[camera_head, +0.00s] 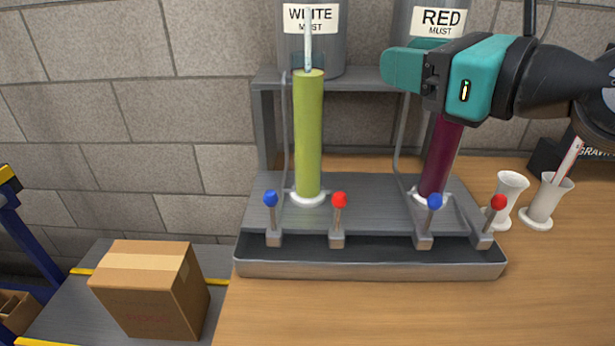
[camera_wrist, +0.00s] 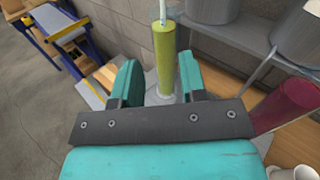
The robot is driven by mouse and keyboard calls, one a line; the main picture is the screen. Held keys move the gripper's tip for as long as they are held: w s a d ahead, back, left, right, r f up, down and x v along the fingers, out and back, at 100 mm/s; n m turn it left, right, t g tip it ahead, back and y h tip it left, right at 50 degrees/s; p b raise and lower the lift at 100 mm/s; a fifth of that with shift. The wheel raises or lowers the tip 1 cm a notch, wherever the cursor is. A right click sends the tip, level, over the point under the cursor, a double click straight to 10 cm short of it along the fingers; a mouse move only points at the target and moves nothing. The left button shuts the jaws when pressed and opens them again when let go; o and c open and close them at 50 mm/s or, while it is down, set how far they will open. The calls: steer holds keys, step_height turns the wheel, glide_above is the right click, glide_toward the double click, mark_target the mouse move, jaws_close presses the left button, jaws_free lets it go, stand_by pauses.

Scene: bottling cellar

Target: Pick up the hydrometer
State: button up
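The hydrometer (camera_head: 308,42) is a thin, clear, pale stem standing upright out of the top of a tall cylinder of yellow-green liquid (camera_head: 308,140). Its lower part is hidden in the liquid. The stem also shows at the top edge of the wrist view (camera_wrist: 163,10), above the green cylinder (camera_wrist: 164,55). My teal gripper (camera_head: 402,68) is right of the stem in the head view, apart from it, near the height of the cylinder's top. In the wrist view its two fingers (camera_wrist: 160,65) are spread and empty, with the green cylinder beyond the gap.
A dark red cylinder (camera_head: 440,160) stands to the right, partly behind my gripper. Metal tanks labelled white must (camera_head: 311,45) and red must (camera_head: 436,22) are behind. Valve levers line a metal drip tray (camera_head: 370,262). White cups (camera_head: 508,195) stand right; a cardboard box (camera_head: 150,290) sits lower left.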

steer(key=m, duration=0.1)
steer(key=p, duration=1.2)
glide_toward(308, 35)
steer(key=shift+m+t, duration=0.3)
steer(key=p+x, duration=0.5)
steer(key=x, duration=0.5)
steer(key=shift+w+a+f, duration=0.15)
steer(key=shift+w, duration=0.05)
jaws_close()
